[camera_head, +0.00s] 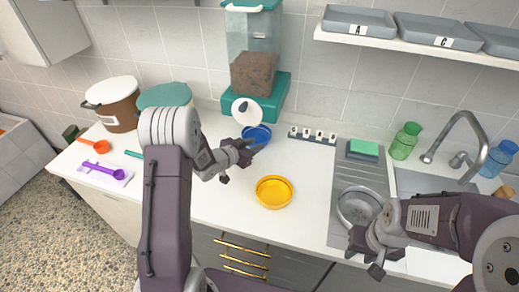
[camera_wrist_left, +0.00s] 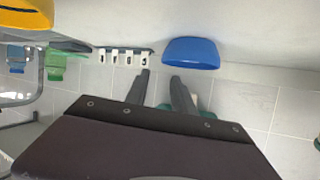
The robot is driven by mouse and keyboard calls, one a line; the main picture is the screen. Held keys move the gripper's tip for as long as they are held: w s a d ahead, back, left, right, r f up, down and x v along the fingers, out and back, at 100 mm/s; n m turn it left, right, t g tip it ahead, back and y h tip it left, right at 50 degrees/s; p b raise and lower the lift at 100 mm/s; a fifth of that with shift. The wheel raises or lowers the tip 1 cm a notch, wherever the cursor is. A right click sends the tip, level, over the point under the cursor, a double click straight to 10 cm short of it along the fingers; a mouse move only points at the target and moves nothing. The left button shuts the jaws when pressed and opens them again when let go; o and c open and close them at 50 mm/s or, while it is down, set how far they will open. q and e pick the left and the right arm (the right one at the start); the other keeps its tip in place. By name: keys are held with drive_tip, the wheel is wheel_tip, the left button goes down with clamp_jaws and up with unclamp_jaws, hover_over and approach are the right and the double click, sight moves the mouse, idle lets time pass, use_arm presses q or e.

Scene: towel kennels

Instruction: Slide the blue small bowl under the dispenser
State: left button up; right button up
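The blue small bowl (camera_head: 263,131) sits on the white counter just in front of the dispenser (camera_head: 255,72), close below its round white spout part (camera_head: 246,111). The dispenser has a clear bin of brown food and a teal base. My left gripper (camera_head: 244,158) is at the near side of the bowl and partly overlaps it; I cannot tell whether they touch. In the left wrist view the fingers (camera_wrist_left: 162,85) are apart with nothing between them, and the blue bowl (camera_wrist_left: 190,53) is beyond their tips. My right gripper (camera_head: 364,264) is open and empty near the sink's front edge.
A yellow bowl (camera_head: 274,192) sits in front of my left gripper. A metal bowl (camera_head: 360,205) stands by the sink. A row of white labelled clips (camera_head: 312,136) lies right of the blue bowl. A brown canister (camera_head: 115,107) and scoops (camera_head: 97,170) are left.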

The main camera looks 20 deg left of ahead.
sight(266, 139)
use_arm(q)
drive_tip(key=shift+a+f, duration=0.25)
drive_tip(key=shift+a, duration=0.1)
drive_tip(key=shift+w+d, duration=0.2)
drive_tip(key=x, duration=0.8)
drive_tip(key=shift+w+d+f+p, duration=0.1)
drive_tip(key=shift+w+f+p, duration=0.05)
drive_tip(key=shift+w+p, duration=0.2)
drive_tip(key=shift+s, duration=0.1)
clamp_jaws()
idle(0.7)
unclamp_jaws()
